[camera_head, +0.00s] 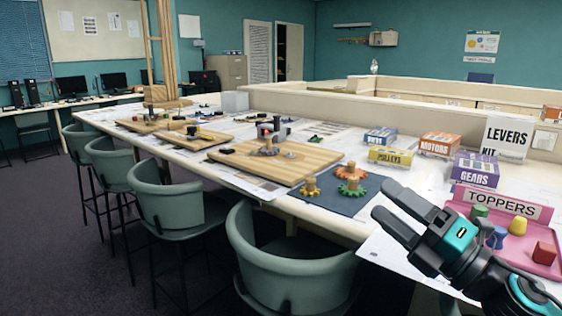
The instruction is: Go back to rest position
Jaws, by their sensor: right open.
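My right gripper (392,212) shows at the lower right of the head view. Its two dark fingers are apart and nothing is between them. It is above the near right end of the long table (205,163), left of the pink toppers tray (542,243). My left gripper is not in the head view. The dark mat (338,203) lies just left of the right gripper's fingers, with orange and yellow gears (350,180) on pegs on it.
Kit boxes, including the gears box (475,170) and levers box (507,138), stand behind the gripper. Wooden boards (275,162) with parts lie along the table. Green chairs (285,265) line its near side. Floor (60,250) is clear at the left.

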